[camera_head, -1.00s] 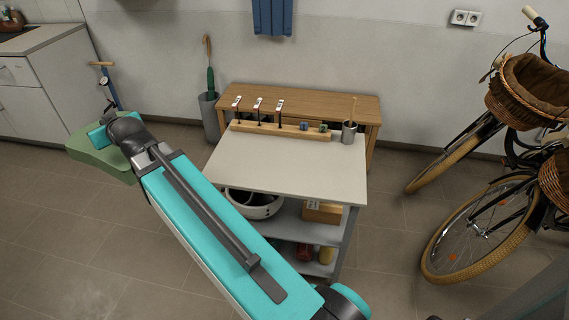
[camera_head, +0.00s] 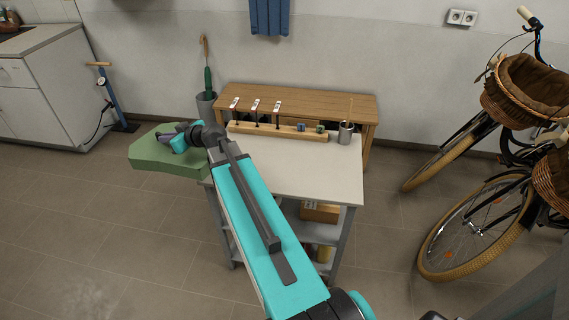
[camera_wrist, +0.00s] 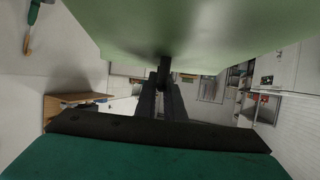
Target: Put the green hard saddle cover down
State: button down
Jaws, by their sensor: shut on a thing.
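The green hard saddle cover (camera_head: 158,155) is held in the air just left of the white-topped work table (camera_head: 300,179). It is a broad, pale green piece, roughly level. My gripper (camera_head: 178,143) is shut on it at its right part; the fingertips are partly hidden.
A wooden rack (camera_head: 282,131) with several upright tools and a metal cup (camera_head: 346,133) stands along the table's back edge. A wooden bench (camera_head: 335,101) is behind. Bicycles (camera_head: 475,230) stand at right, a white cabinet (camera_head: 45,100) and a floor pump (camera_head: 113,98) at left.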

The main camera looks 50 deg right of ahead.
jog(key=s+d+f+n+y+p, duration=0.1)
jog(key=s+d, duration=0.3)
jog(key=d, duration=0.5)
jog(key=s+d+f+n+g+y+p, duration=0.1)
jog(key=s+d+n+y, duration=0.2)
jog(key=d, duration=0.6)
jog(key=shift+s+d+f+g, duration=0.3)
jog(key=shift+s+d+f, duration=0.1)
jog(key=shift+s, duration=0.35)
jog(key=s+d+f+p, duration=0.1)
jog(key=s+d+p, duration=0.4)
jog(key=s, duration=0.9)
jog(key=d, duration=0.2)
jog(key=shift+d+f, duration=0.25)
jog(key=shift+d, duration=0.05)
jog(key=shift+f+p, duration=0.8)
jog(key=shift+f, duration=0.95)
jog(key=shift+f, duration=0.1)
